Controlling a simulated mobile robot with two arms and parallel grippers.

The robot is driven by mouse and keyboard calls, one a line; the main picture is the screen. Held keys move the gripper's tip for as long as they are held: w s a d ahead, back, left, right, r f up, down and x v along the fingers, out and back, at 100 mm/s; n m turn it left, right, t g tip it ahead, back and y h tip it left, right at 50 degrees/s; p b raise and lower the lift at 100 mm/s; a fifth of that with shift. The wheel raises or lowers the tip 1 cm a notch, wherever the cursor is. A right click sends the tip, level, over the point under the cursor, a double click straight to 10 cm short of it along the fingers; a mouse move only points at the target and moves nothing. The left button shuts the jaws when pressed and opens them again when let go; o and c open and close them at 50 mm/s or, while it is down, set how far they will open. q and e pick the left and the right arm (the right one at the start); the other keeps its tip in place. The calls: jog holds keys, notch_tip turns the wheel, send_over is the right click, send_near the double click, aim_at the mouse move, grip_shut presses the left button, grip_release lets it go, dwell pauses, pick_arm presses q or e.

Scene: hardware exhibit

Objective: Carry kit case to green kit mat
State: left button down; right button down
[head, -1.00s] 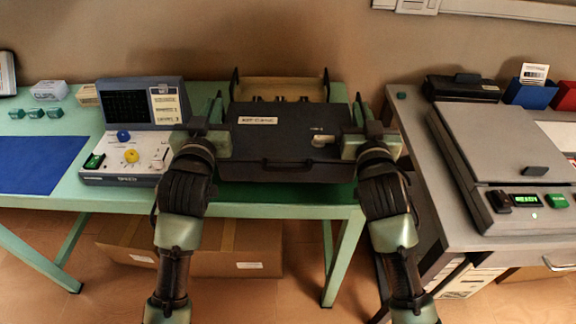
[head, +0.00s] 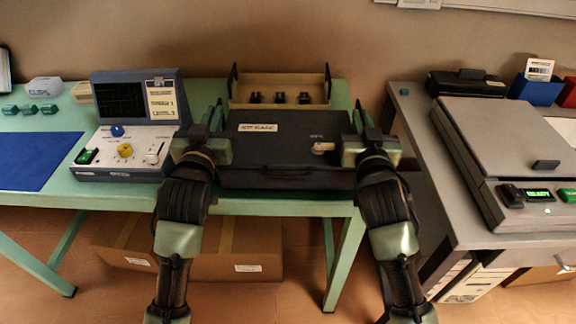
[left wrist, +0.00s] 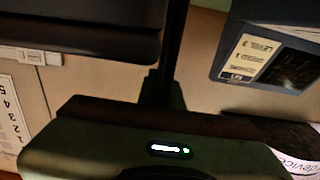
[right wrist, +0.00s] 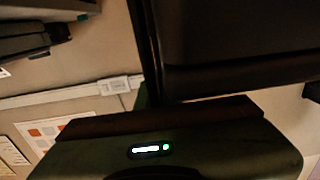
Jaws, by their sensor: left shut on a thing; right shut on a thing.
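The black kit case (head: 270,152), with a label and a latch knob on its lid, is level over the green table (head: 130,195) near its front edge. It sits on the table top or just above it; I cannot tell which. My left gripper (head: 214,138) is shut on its left side and my right gripper (head: 359,138) on its right side. The case also shows dark in the left wrist view (left wrist: 80,35) and the right wrist view (right wrist: 235,45). The green kit mat is not visible now; the case hides the surface beneath it.
A wooden tray (head: 283,83) with black pieces stands just behind the case. A control unit with a screen (head: 127,135) stands close to my left gripper. A blue mat (head: 35,160) lies far left. A grey desk (head: 425,150) with a flat machine (head: 505,140) is right, across a gap.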

pick_arm(q)
jog(key=shift+f, duration=0.25)
pick_arm(e)
jog(key=shift+f, duration=0.3)
pick_arm(q)
jog(key=c, duration=1.6)
grip_release()
jog(key=shift+s+r, duration=0.1)
pick_arm(e)
jog(key=c, duration=1.6)
grip_release()
jog(key=shift+s+r, duration=0.1)
jog(key=shift+s, duration=0.1)
pick_arm(q)
jog(key=s, duration=1.2)
jog(key=shift+a, duration=0.15)
pick_arm(e)
jog(key=s, duration=1.1)
jog(key=shift+s+a, duration=0.15)
jog(key=shift+s, duration=0.25)
